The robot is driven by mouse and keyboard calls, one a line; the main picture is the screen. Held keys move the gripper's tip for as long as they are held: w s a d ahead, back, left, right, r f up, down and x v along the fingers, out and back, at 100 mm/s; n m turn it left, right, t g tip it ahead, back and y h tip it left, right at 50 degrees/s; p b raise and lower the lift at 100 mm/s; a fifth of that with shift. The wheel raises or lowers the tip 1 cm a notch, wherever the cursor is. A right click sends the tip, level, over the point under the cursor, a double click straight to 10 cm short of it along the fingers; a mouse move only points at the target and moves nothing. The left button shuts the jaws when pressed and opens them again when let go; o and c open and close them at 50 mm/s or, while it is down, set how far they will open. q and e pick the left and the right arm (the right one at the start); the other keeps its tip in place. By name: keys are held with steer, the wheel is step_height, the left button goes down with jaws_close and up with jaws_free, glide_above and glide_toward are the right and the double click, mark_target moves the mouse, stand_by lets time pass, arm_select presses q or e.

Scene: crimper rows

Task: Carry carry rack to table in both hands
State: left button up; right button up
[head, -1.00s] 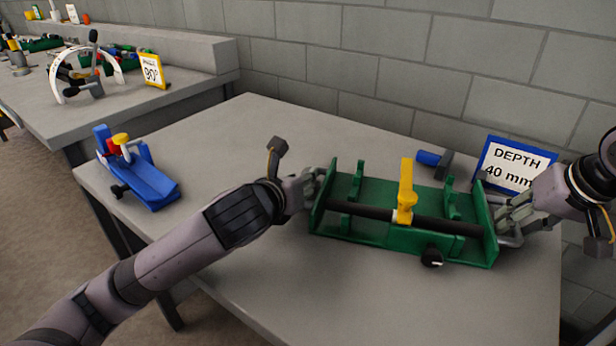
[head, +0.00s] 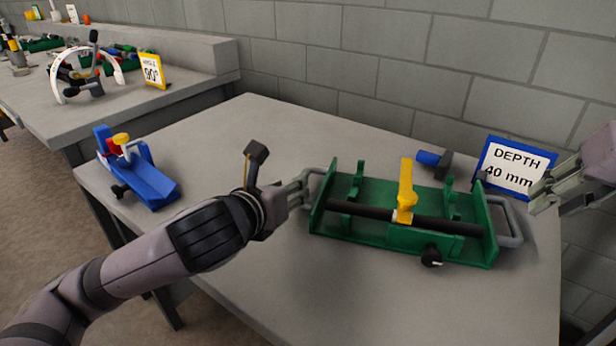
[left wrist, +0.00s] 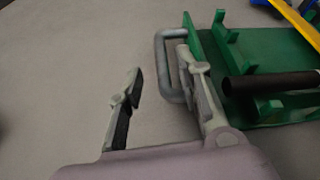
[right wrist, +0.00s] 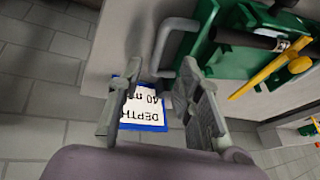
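The green carry rack (head: 385,240) rests on the grey table (head: 270,290), with a dark tube lying along it and a yellow clamp (head: 405,190) over the tube. It has a grey handle at each end. My left gripper (head: 303,188) is beside the left handle (left wrist: 165,65); in the left wrist view its fingers (left wrist: 165,95) are spread apart, one finger close to the handle. My right gripper (head: 540,195) is off to the right of the right handle (head: 512,220), clear of it. In the right wrist view its fingers (right wrist: 155,95) are apart and empty.
A blue-framed depth sign (head: 515,165) and a blue-and-dark tool (head: 433,160) stand behind the rack. A blue fixture (head: 145,180) sits at the table's left edge. A second bench (head: 180,95) with an angle sign is at the back left. The table's front is clear.

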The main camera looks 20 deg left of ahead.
steer(key=shift+v, duration=1.5)
